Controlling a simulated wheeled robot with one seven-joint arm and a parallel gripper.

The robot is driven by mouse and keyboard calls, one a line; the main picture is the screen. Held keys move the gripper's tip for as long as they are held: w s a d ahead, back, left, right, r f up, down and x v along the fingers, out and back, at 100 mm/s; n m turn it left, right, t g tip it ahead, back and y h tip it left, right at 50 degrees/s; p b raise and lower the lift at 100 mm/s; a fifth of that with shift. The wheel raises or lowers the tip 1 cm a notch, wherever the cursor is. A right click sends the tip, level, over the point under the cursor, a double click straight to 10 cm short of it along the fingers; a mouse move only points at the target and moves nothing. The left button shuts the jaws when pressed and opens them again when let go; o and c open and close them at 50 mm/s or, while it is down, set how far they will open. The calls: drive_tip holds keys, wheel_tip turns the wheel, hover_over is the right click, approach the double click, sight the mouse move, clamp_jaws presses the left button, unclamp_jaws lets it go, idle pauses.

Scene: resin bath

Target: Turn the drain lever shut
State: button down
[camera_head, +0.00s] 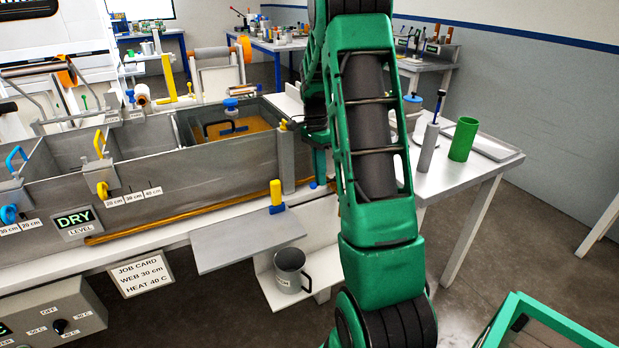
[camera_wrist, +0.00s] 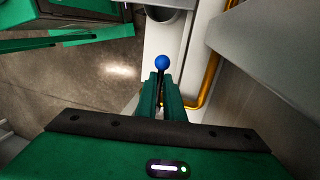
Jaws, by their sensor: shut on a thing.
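The drain lever (camera_wrist: 161,62) shows in the wrist view as a blue ball on a thin dark stem. My gripper (camera_wrist: 161,90) is shut on its stem, one green finger on each side, with the blue ball beyond the fingertips. In the head view my arm covers most of this spot; a small blue spot by the bath's right end may be the lever's ball. A gold pipe (camera_wrist: 211,85) bends close to the right of the fingers; it also runs along the bath's foot in the head view (camera_head: 180,222). The lever's pivot is hidden.
A grey mug (camera_head: 290,272) is on a low shelf. A side table with a green cup (camera_head: 464,139) is at right.

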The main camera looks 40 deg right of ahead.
drive_tip(key=shift+w+r, duration=0.1)
drive_tip(key=shift+w, duration=0.05)
drive_tip(key=c, duration=1.9)
unclamp_jaws()
drive_tip(key=shift+o, duration=0.2)
wheel_tip(320, 180, up, 10)
drive_tip(key=w, duration=0.2)
drive_tip(key=shift+d+r, duration=0.2)
drive_tip(key=shift+d, duration=0.1)
